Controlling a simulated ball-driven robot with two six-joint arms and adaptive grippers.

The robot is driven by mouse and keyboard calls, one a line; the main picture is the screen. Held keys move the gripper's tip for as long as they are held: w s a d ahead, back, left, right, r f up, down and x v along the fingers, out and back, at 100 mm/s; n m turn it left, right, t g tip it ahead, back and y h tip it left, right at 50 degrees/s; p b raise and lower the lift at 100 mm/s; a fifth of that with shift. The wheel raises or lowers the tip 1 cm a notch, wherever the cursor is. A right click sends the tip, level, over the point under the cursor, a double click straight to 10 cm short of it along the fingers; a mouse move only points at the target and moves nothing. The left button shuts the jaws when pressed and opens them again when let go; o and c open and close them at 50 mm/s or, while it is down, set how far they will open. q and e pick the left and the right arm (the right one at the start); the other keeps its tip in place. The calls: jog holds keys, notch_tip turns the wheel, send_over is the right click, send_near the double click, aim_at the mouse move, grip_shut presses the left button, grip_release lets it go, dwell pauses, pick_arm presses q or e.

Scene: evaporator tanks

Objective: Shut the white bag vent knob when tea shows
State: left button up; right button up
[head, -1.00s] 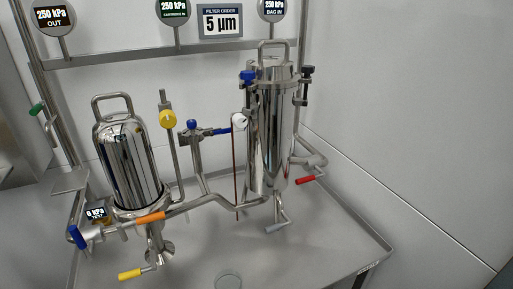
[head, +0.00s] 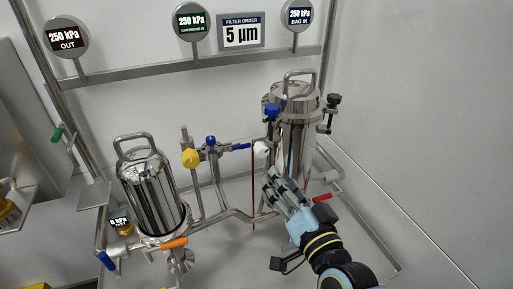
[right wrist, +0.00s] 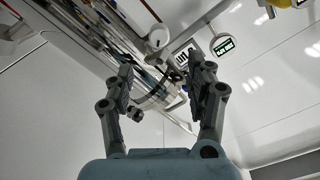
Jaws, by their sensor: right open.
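The white vent knob (head: 261,149) sits on the left side of the tall steel bag housing (head: 293,135). A thin brown vertical line (head: 253,190) runs down below the knob; I cannot tell whether it is tea in a tube. My right gripper (head: 271,183) is open and empty, in front of the housing, below and slightly right of the knob, apart from it in the picture. In the right wrist view, a round white knob (right wrist: 157,38) shows beyond the open fingers (right wrist: 160,72). My left gripper is not in view.
The shorter cartridge housing (head: 152,195) with a yellow knob (head: 191,158) stands left. A blue-handled valve (head: 211,141) sits between the housings. A red handle (head: 322,197) lies close to my right arm. Gauges and a "5 µm" sign (head: 242,33) hang above.

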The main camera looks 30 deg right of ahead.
aim_at(264, 153)
jog(key=x, duration=1)
jog(key=shift+f+p, duration=0.15)
jog(key=shift+p, duration=0.2)
jog(key=shift+a, duration=0.1)
grip_shut()
